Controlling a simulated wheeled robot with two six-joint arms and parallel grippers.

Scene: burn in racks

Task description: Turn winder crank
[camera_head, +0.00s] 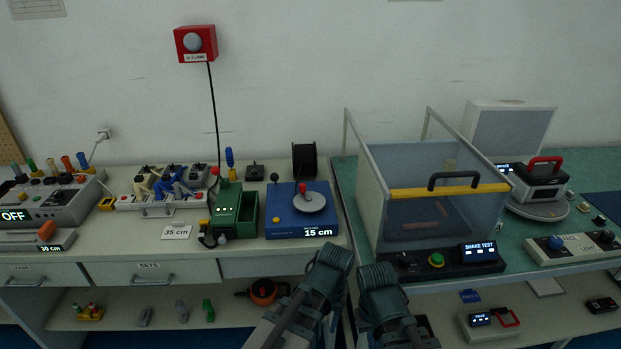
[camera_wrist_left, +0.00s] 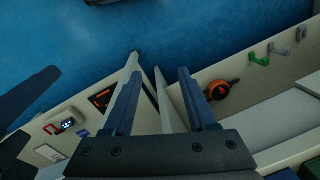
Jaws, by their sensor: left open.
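The winder is a blue box (camera_head: 283,222) on the left bench, its display reading 15 cm. On top is a round grey crank disc (camera_head: 311,203) with a red knob (camera_head: 303,188) on its far left part. A black knob stands at the box's back left. In the left wrist view my left gripper (camera_wrist_left: 160,95) is open and empty, its fingers over the gap between the benches. In the head view my arms' ends show at the bottom middle, in front of and below the winder, apart from it. The right jaws cannot be made out.
A black spool (camera_head: 304,160) stands behind the winder, and a green box (camera_head: 227,210) stands to its left. A clear shake-test enclosure (camera_head: 432,205) rises on the right bench. An orange reel (camera_head: 263,292) lies on the lower shelf, also in the left wrist view (camera_wrist_left: 217,91).

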